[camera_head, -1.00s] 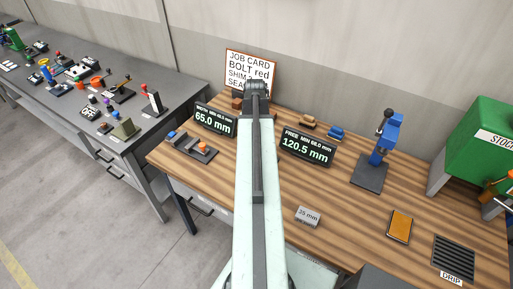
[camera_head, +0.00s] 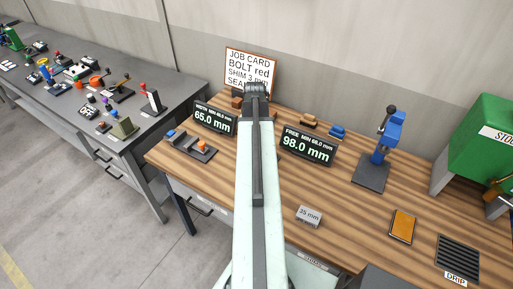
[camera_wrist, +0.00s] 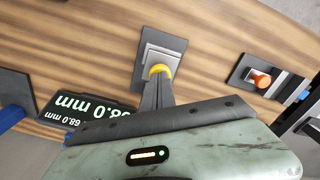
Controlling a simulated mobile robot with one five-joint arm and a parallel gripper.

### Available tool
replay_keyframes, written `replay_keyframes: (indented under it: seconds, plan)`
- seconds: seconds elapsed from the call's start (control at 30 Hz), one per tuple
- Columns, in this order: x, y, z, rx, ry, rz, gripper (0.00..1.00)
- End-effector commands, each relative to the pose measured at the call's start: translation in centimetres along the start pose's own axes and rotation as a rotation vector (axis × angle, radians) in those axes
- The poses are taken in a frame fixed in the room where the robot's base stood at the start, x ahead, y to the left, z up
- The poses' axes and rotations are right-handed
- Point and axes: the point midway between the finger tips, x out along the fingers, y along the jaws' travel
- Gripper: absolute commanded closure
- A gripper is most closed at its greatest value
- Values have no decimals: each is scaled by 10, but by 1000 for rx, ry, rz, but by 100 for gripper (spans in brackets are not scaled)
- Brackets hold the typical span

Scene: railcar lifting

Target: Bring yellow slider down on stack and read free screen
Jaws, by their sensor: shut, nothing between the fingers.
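In the wrist view, the yellow slider (camera_wrist: 160,70) shows as a rounded yellow part above a stack of grey plates (camera_wrist: 163,52) on a dark base. My gripper (camera_wrist: 157,84) is shut with nothing between its fingers; its tips are right at the yellow slider, and I cannot tell if they touch it. In the head view, my arm hides the slider, the stack and the gripper.
The width screen (camera_head: 214,118) reads 65.0 mm. An orange-knobbed gauge (camera_head: 203,148) lies left of my arm. A 35 mm block (camera_head: 309,216), a blue press (camera_head: 378,155), an orange pad (camera_head: 403,225) and a drip tray (camera_head: 457,257) stand right. The job card (camera_head: 250,72) is behind.

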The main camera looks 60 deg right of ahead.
Motion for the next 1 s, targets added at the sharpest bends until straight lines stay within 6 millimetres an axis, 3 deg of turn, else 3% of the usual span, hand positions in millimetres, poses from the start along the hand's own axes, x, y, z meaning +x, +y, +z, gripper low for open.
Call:
replay_keyframes:
  seconds: [0.5,1.0]
  plan:
    - [20,0,0,0,0,0,100]
    - [18,0,0,1,0,0,100]
